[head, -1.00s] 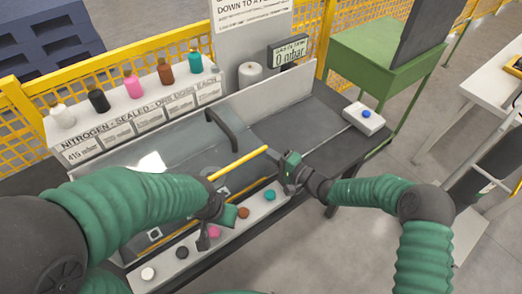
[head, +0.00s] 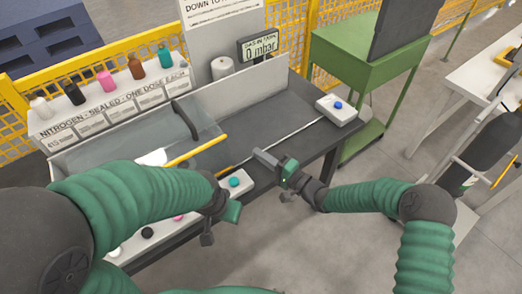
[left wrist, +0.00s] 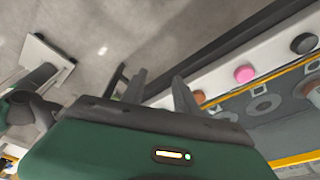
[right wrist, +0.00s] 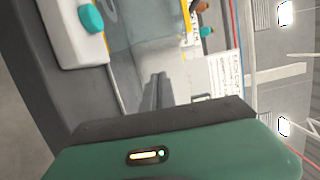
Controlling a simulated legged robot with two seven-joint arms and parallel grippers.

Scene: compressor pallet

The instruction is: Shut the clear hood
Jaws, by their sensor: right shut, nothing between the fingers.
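The clear hood (head: 203,153) lies over the left part of the bench, with a yellow front edge bar and a dark curved handle (head: 186,119). The yellow bar seems raised over the bench; how far I cannot tell. My right gripper (head: 258,155) is shut and empty, just right of the bar's right end and apart from it. Its fingers lie together in the right wrist view (right wrist: 155,92). My left gripper (left wrist: 158,82) is open, its fingers apart with nothing between them, in front of the button strip. In the head view my left arm hides part of the hood.
A button strip (head: 222,192) with coloured caps runs along the bench front. Several bottles stand on a white shelf (head: 125,107) behind. A white box with a blue button (head: 338,105) sits at the bench's right end. A green cart (head: 350,60) stands beyond. Open floor lies in front.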

